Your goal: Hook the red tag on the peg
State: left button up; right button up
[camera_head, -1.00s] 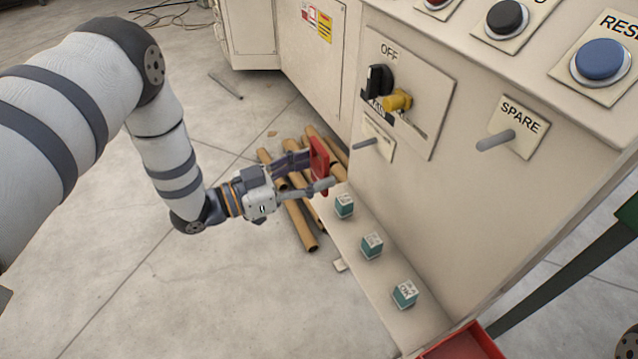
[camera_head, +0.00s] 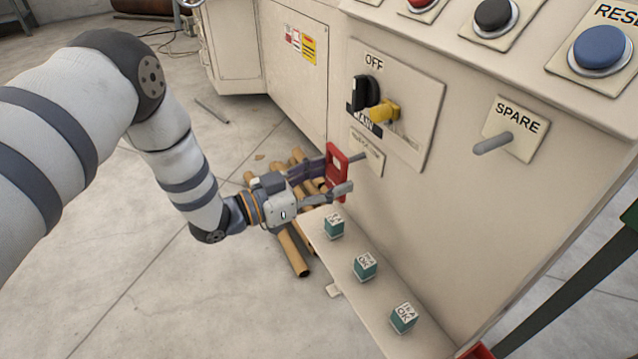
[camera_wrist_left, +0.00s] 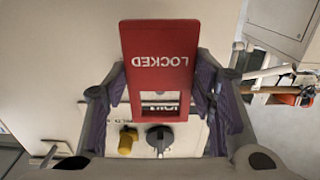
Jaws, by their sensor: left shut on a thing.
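The red tag (camera_head: 337,160) has a cut-out window and is held upright in the head view. In the left wrist view the tag (camera_wrist_left: 160,60) reads LOCKED upside down, with its window at the lower end. My left gripper (camera_head: 337,176) is shut on it, with a finger on each side (camera_wrist_left: 160,85). A grey peg (camera_head: 357,157) sticks out from a small label plate below the OFF switch, just right of the tag. I cannot tell whether its tip is inside the window. A second grey peg (camera_head: 493,144) is on the SPARE plate. My right gripper is not in view.
The black switch (camera_head: 366,93) and yellow knob (camera_head: 383,113) are above the near peg. Several teal blocks (camera_head: 365,266) stand on the ledge (camera_head: 385,315) below. Cardboard tubes (camera_head: 293,250) lie on the floor behind the gripper. Open floor is at the left.

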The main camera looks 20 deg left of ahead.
pick_arm(q)
jog(key=shift+b+x, duration=0.75)
jog(key=shift+x, duration=0.6)
jog(key=shift+w+d+f, duration=0.35)
jog(key=shift+w+f, duration=0.1)
jog(key=shift+f, duration=0.1)
jog(key=o, duration=1.2)
